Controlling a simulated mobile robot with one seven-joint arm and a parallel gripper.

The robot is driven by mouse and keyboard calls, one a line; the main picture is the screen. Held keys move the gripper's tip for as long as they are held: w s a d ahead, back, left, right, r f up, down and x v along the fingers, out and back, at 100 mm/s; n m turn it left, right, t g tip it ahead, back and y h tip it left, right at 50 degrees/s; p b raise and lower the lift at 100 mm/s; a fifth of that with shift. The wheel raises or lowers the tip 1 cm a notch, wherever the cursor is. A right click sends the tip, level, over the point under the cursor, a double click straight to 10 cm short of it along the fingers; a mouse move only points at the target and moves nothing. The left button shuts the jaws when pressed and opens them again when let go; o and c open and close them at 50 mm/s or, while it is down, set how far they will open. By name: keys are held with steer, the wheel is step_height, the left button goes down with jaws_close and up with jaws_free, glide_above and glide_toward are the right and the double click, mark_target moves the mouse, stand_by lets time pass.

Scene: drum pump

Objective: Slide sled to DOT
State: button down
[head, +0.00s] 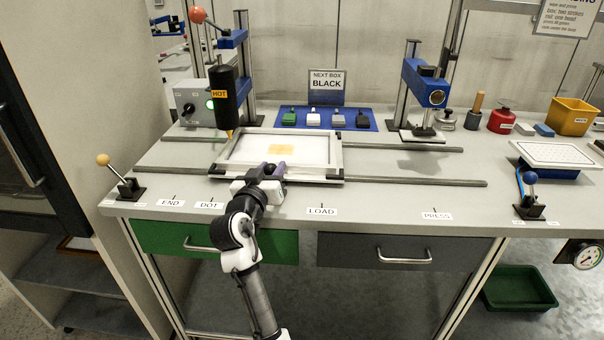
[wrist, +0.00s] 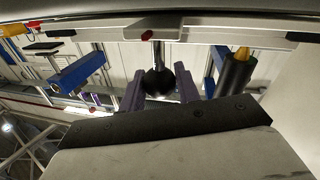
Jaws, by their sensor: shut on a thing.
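The sled (head: 334,158) is a pale rectangular frame with a yellowish patch on its white bed. It sits on two grey rails, its middle between the DOT label (head: 209,205) and the LOAD label (head: 321,211). My gripper (head: 268,170) is at the sled's front edge, shut on its black round knob. In the wrist view the purple fingers of my gripper (wrist: 158,92) stand on both sides of the knob (wrist: 158,78), and the sled's frame (wrist: 225,38) crosses above. The black HOT dispenser (head: 224,90) hangs with its yellow nozzle over the sled's left end.
The rails (head: 420,182) run on to the right toward the PRESS label (head: 437,216) and the blue press (head: 425,85). The END label (head: 170,203) and a lever (head: 120,175) are at left. A blue tray (head: 365,122) with small blocks lies behind the sled.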

steer(key=a+b, duration=0.2)
steer(key=a, duration=1.2)
steer(key=shift+a, duration=0.35)
steer(key=c, duration=1.1)
jaws_free()
steer(key=shift+o, duration=0.2)
steer(key=s+a+b, duration=0.2)
steer(key=s, duration=1.1)
steer(key=shift+s+a, duration=0.3)
